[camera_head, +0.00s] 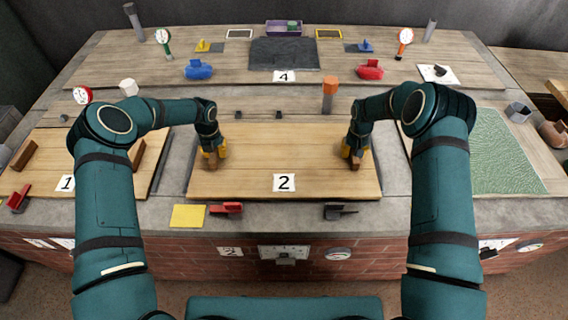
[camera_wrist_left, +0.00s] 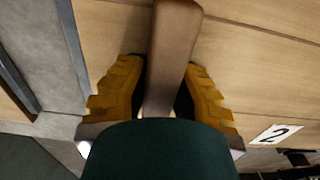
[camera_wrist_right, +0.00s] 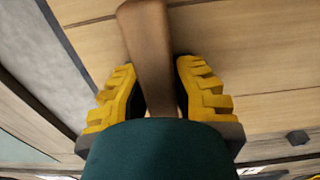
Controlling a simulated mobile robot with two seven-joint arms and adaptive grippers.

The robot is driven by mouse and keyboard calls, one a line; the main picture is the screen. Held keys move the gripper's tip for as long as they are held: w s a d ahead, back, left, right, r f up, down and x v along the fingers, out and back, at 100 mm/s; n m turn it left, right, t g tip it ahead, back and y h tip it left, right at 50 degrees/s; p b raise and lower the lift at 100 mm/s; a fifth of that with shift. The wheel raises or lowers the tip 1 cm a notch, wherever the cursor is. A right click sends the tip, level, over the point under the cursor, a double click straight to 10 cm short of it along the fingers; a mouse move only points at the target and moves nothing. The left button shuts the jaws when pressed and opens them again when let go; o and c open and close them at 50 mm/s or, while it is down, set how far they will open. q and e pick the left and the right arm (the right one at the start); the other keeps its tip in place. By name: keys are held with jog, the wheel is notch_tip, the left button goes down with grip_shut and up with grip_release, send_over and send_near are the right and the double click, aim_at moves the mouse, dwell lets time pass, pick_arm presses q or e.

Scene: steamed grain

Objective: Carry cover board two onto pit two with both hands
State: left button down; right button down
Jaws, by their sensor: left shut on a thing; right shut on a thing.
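Cover board two (camera_head: 283,148) is a pale wooden board with a white "2" label (camera_head: 284,183), lying level in the middle of the counter. My left gripper (camera_head: 214,158) is shut on the board's left brown handle (camera_wrist_left: 173,60). My right gripper (camera_head: 354,161) is shut on the board's right brown handle (camera_wrist_right: 149,55). Yellow fingers flank each handle in the wrist views. No opening of pit two shows; the board hides whatever is beneath it. I cannot tell whether the board rests or hovers slightly.
Board "1" (camera_head: 100,165) lies to the left, and a green textured bed (camera_head: 495,150) lies open to the right. An orange-topped post (camera_head: 330,92) stands behind board two. A yellow pad (camera_head: 188,215), a red clamp (camera_head: 226,209) and a dark clamp (camera_head: 340,211) sit along the front ledge.

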pick_arm(q)
jog(key=shift+f+b, duration=0.45)
jog(key=shift+f, duration=0.05)
pick_arm(e)
jog(key=shift+f, duration=0.5)
pick_arm(q)
jog(key=c, duration=1)
grip_release()
pick_arm(e)
jog(key=c, duration=1)
grip_release()
pick_arm(q)
jog(key=shift+o, duration=0.2)
pick_arm(e)
jog(key=shift+o, duration=0.2)
pick_arm(q)
notch_tip(320, 180, up, 12)
jog(key=shift+f, duration=0.1)
pick_arm(e)
notch_tip(320, 180, up, 12)
jog(key=shift+s, duration=0.1)
pick_arm(q)
jog(key=shift+s, duration=0.1)
